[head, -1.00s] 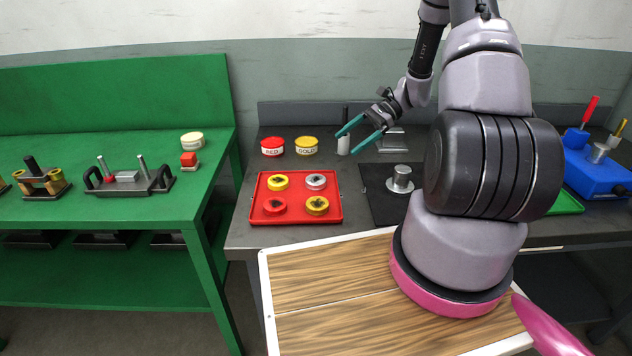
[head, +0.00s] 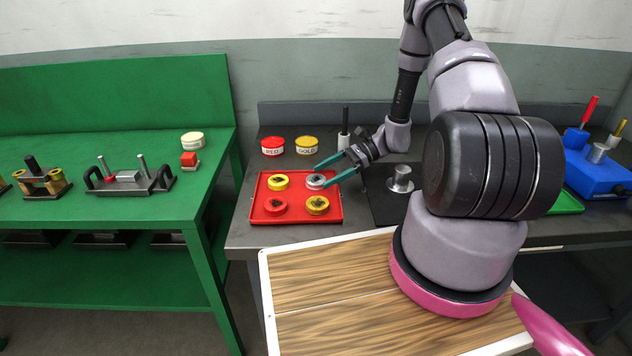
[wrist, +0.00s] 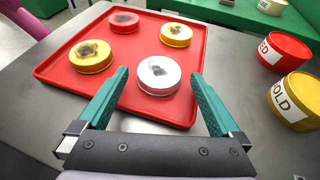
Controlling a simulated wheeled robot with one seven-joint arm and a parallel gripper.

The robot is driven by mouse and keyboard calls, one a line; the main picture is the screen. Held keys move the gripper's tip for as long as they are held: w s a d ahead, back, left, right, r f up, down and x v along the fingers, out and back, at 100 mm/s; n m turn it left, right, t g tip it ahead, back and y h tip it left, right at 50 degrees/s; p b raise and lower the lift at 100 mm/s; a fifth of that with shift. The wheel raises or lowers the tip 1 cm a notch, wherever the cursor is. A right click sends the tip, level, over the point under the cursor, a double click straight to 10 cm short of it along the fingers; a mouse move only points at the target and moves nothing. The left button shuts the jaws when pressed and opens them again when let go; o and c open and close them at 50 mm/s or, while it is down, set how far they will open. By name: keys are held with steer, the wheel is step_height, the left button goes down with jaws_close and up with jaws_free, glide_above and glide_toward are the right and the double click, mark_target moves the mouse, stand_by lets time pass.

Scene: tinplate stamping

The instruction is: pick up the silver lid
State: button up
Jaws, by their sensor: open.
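The silver lid (head: 315,182) lies at the back right of the red tray (head: 340,213). It is a round pale disc with a dark mark on top, and it also shows in the wrist view (wrist: 158,74). My gripper (head: 325,172) is open, with its teal fingers reaching over the tray's back right corner. In the wrist view my gripper (wrist: 158,85) has one finger on either side of the lid, with space between each finger and the lid. Neither finger visibly holds it.
The tray also holds two yellow lids (head: 279,182) (head: 317,205) and a red lid (head: 274,205). Red (head: 272,146) and gold (head: 306,145) tins stand behind it. A metal cylinder (head: 400,179) stands on a dark mat to the right.

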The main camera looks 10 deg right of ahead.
mark_target(316, 181)
steer(key=shift+x, duration=1.2)
steer(key=c, duration=1.1)
steer(key=shift+r, duration=0.1)
steer(key=shift+c, duration=0.2)
